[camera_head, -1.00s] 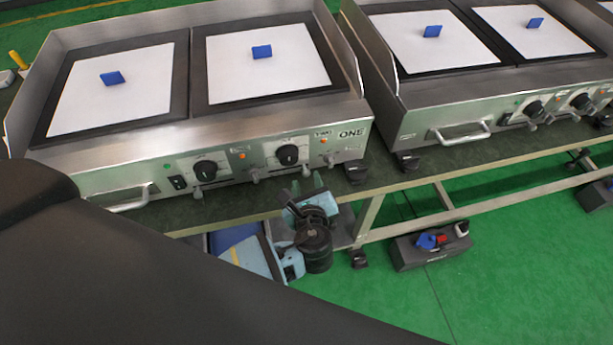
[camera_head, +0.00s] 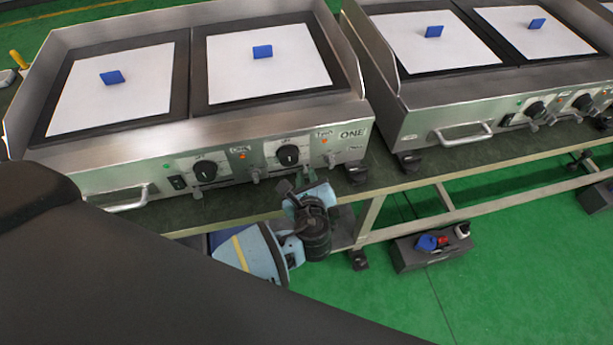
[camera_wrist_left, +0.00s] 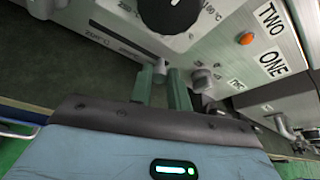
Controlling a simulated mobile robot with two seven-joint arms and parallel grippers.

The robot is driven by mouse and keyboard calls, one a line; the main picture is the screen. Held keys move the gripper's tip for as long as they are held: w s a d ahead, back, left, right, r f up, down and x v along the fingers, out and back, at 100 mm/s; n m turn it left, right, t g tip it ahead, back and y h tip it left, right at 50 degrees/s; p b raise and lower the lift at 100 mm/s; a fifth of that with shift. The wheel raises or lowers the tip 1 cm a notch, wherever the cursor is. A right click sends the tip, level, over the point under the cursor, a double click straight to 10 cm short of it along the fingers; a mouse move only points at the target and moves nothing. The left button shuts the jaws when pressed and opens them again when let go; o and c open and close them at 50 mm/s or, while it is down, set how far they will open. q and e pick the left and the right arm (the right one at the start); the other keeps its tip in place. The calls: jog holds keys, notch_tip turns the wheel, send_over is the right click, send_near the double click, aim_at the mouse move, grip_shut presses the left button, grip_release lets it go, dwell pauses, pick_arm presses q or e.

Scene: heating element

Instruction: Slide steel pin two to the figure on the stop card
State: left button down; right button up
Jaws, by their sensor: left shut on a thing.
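The near griddle's front panel (camera_head: 222,172) carries black dials, orange lamps and short steel pins. My left gripper (camera_head: 303,178) is at the panel's lower edge, below the right dial (camera_head: 288,155). In the left wrist view its two green fingers (camera_wrist_left: 163,88) are shut on a short steel pin (camera_wrist_left: 160,68) below a dial and its temperature scale. Another pin (camera_wrist_left: 203,78) stands just right of the fingers. Plates read TWO (camera_wrist_left: 268,15) and ONE (camera_wrist_left: 271,58). My right gripper is out of view.
A second griddle (camera_head: 430,90) stands to the right on the same dark bench (camera_head: 450,167). A bar handle (camera_head: 118,199) sticks out at the panel's left end. A dark box (camera_head: 430,250) lies on the green floor. My arm hides the lower left.

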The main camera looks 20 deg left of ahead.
pick_arm(q)
jog(key=shift+s+a, duration=0.1)
jog(key=shift+s+a+r+p, duration=0.1)
jog(key=shift+s+a+p, duration=0.3)
jog(key=shift+a+p, duration=0.2)
jog(key=shift+s+a+r+p, duration=0.1)
jog(key=shift+s+a+p, duration=0.35)
jog(key=shift+a, duration=0.2)
jog(key=shift+s+a+f, duration=0.15)
jog(key=shift+s+a, duration=0.05)
jog(key=shift+a, duration=0.15)
jog(key=shift+f, duration=0.1)
jog(key=c, duration=1.8)
grip_release()
jog(key=o, duration=0.5)
